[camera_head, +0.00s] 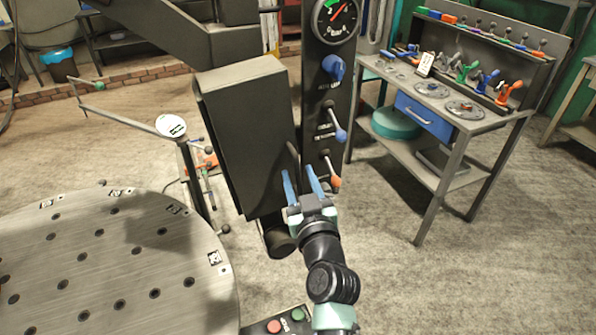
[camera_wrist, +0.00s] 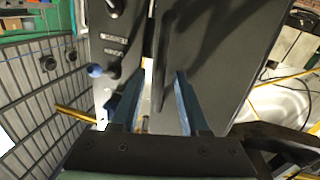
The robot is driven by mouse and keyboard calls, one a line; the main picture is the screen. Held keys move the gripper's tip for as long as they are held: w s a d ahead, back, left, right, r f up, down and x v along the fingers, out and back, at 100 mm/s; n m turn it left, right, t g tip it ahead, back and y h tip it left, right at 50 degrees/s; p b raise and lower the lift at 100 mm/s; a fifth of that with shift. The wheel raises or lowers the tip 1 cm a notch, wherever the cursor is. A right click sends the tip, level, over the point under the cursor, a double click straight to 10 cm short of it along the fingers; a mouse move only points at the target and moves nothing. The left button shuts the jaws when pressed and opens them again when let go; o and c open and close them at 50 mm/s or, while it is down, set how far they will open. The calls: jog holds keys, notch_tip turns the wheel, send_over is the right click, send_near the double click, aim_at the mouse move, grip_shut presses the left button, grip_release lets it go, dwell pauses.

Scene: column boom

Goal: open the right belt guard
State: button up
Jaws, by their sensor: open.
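The belt guard appears to be the tall dark box-shaped cover (camera_head: 248,135), which also shows as the broad dark panel (camera_wrist: 220,50) in the wrist view. It looks closed, beside the control column. A thin dark upright bar (camera_head: 293,160), possibly its handle, shows near its right edge. My gripper (camera_head: 302,175) is open, its two blue fingers reaching toward the lower right part of the guard. In the wrist view my fingers (camera_wrist: 157,90) stand apart near the guard's edge, with nothing visibly clamped. Whether they touch the guard cannot be told.
The control column (camera_head: 324,110) with a gauge and several levers stands close right of my gripper. A round perforated table (camera_head: 110,255) is at the lower left. A workbench (camera_head: 455,115) with tools stands at the right. Floor in front of it is clear.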

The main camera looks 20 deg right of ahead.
jog(key=shift+w+d, duration=0.1)
jog(key=shift+w, duration=0.55)
jog(key=shift+c, duration=0.3)
grip_shut()
dwell(0.8)
